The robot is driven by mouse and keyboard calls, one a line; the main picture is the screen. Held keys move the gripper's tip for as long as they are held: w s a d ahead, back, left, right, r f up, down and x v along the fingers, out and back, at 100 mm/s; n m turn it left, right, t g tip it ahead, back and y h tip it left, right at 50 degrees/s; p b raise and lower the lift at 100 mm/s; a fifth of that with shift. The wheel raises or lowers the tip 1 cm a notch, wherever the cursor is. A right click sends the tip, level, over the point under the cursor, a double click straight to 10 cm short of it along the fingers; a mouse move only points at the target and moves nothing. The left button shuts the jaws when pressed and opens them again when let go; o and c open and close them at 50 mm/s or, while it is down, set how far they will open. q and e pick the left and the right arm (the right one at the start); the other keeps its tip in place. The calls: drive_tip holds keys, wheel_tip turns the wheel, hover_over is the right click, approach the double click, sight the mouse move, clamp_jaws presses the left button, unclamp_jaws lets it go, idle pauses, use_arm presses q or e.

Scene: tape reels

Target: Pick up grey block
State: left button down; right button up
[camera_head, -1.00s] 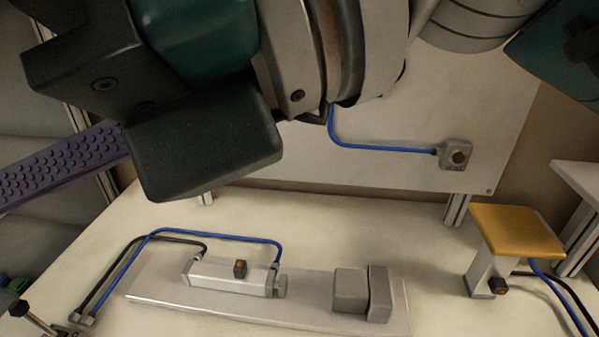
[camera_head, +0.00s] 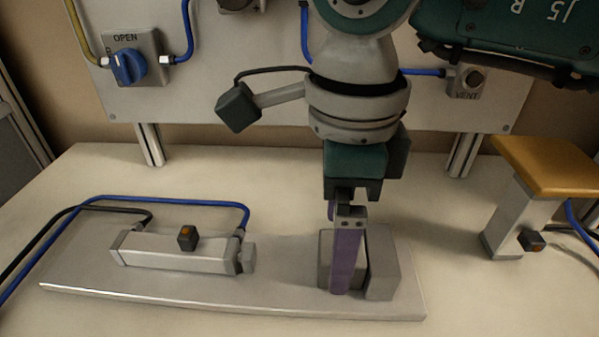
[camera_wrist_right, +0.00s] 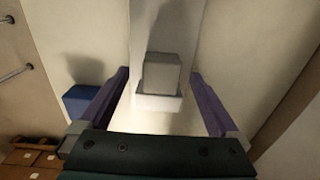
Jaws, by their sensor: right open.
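The grey block (camera_head: 325,262) stands on the right part of a long light plate, right beside a slightly taller grey piece (camera_head: 382,265). In the head view my right gripper (camera_head: 345,285) points down at it, its near purple finger covering part of the block and the gap beside the taller piece. In the right wrist view a grey block (camera_wrist_right: 162,73) lies ahead between the two spread purple fingers of my right gripper (camera_wrist_right: 160,80), with clear space on both sides. The right gripper is open. My left gripper is not in view.
A silver cylinder (camera_head: 175,253) with an orange-topped knob and hoses lies on the plate (camera_head: 240,298), left of the block. A yellow-topped stand (camera_head: 548,168) is at right. A panel with a blue OPEN knob (camera_head: 128,66) stands behind. The table front is clear.

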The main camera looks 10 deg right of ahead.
drive_tip(key=shift+f, duration=1.5)
drive_tip(key=shift+w, duration=0.1)
clamp_jaws()
drive_tip(key=shift+r, duration=0.1)
